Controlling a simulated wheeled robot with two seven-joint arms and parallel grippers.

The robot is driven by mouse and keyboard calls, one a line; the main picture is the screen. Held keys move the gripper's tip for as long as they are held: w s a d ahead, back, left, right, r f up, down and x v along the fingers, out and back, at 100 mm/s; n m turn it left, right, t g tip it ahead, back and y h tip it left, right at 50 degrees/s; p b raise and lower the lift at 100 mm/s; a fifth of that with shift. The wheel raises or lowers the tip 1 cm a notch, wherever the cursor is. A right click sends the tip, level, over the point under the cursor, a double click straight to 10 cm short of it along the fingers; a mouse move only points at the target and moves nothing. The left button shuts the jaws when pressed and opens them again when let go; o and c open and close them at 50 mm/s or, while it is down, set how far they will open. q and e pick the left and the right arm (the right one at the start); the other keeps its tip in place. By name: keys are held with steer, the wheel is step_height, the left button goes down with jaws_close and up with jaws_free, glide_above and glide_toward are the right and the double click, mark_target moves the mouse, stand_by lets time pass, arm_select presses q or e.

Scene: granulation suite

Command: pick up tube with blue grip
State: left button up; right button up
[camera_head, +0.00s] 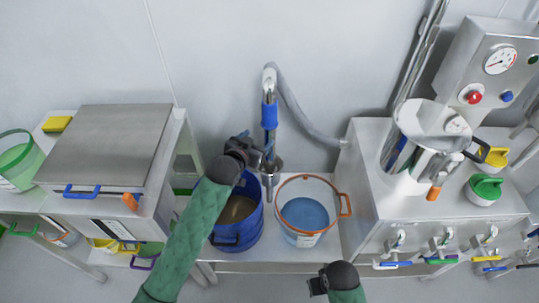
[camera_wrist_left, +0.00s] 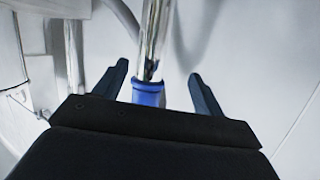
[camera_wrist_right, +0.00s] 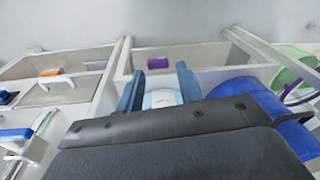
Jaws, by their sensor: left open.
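The tube (camera_head: 269,85) is a shiny metal pipe with a blue grip (camera_head: 269,115), standing nearly upright against the back wall, joined at its top to a grey hose. My left gripper (camera_head: 260,150) is open beside the pipe, just below the blue grip. In the left wrist view the blue grip (camera_wrist_left: 148,94) shows between the two spread fingers, partly hidden by the gripper body; contact cannot be told. My right gripper (camera_head: 317,285) is low at the front, away from the tube. In the right wrist view its fingers (camera_wrist_right: 157,80) are apart, with nothing held.
A blue bucket (camera_head: 220,239) and a white bucket with orange rim (camera_head: 337,187) stand below the pipe. A steel cabinet (camera_head: 107,145) is at left. A steel machine (camera_head: 430,225) with a metal vessel (camera_head: 393,160) is at right. The grey hose (camera_head: 292,105) curves right.

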mark_target(264, 121)
arm_select(q)
steer(key=r+t, duration=0.1)
steer(key=r+t+h, duration=0.1)
steer(key=r, duration=0.1)
steer(key=w+d+r+t+h, duration=0.1)
steer(key=r, duration=0.1)
steer(key=shift+d, duration=0.1)
steer(key=shift+p+x, duration=0.45)
steer(key=shift+x, duration=0.9)
steer(key=p+x, duration=0.1)
steer(key=x, duration=0.1)
steer(key=p+x, duration=0.1)
steer(key=x, duration=0.1)
steer(key=shift+d+r, duration=0.25)
steer(key=shift+d, duration=0.05)
steer(key=shift+w+d+f, duration=0.1)
steer(key=shift+w+d, duration=0.05)
steer(key=shift+w, duration=0.2)
arm_select(e)
step_height(264, 121, down, 14)
steer(key=shift+s+d+r, duration=0.2)
steer(key=shift+s+d, duration=0.1)
steer(key=shift+d, duration=0.1)
arm_select(q)
steer(key=shift+c, duration=0.2)
jaws_close()
